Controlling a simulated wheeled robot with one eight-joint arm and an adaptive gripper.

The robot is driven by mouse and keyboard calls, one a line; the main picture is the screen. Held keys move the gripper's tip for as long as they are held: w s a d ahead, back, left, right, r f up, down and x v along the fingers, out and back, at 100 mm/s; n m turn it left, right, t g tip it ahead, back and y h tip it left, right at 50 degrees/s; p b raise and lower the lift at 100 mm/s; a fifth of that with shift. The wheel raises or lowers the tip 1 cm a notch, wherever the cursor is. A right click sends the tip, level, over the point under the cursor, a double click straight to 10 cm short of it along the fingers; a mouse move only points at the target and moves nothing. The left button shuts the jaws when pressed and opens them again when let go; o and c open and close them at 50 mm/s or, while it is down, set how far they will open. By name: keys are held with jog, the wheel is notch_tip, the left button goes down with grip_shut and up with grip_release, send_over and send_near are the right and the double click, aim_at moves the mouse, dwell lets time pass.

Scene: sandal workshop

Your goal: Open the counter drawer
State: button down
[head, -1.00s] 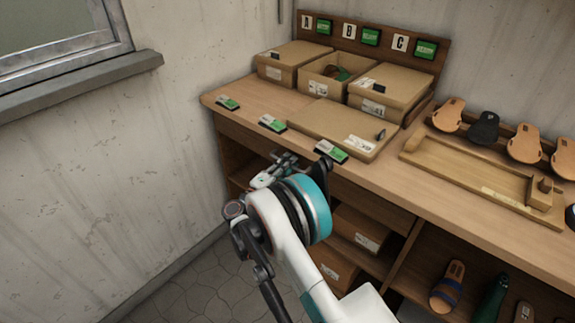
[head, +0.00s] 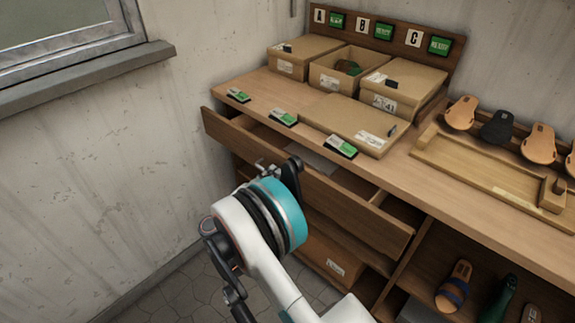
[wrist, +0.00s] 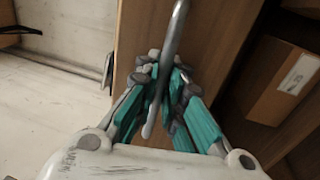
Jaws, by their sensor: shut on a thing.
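The counter drawer (head: 347,203) stands pulled part way out from under the counter top, with its wooden front ahead of the counter edge. Its inside shows at both ends, and a pale flat thing (head: 308,160) lies in it. My gripper (head: 268,170) is at the middle of the drawer front, partly hidden by my own wrist in the head view. In the wrist view, my gripper (wrist: 160,95) has its teal and grey fingers closed around the grey bar handle (wrist: 177,35) of the drawer front.
The counter top (head: 455,203) carries lidded boxes (head: 404,85), an open box (head: 343,72), a flat box lid (head: 345,118), a wooden tray (head: 480,172) and sandals (head: 461,112). A cardboard box (head: 330,262) sits on the shelf below the drawer. A wall (head: 90,180) stands close on the left.

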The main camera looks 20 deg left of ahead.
jog(key=r+v, duration=0.2)
jog(key=v, duration=1)
jog(key=shift+s, duration=0.4)
jog(key=shift+a+r, duration=0.1)
jog(key=shift+a, duration=0.05)
jog(key=c, duration=2)
grip_release()
jog(key=shift+o, duration=0.2)
jog(key=shift+s+a, duration=0.1)
jog(key=v, duration=1.1)
jog(key=shift+s+a, duration=0.15)
jog(key=shift+s, duration=0.2)
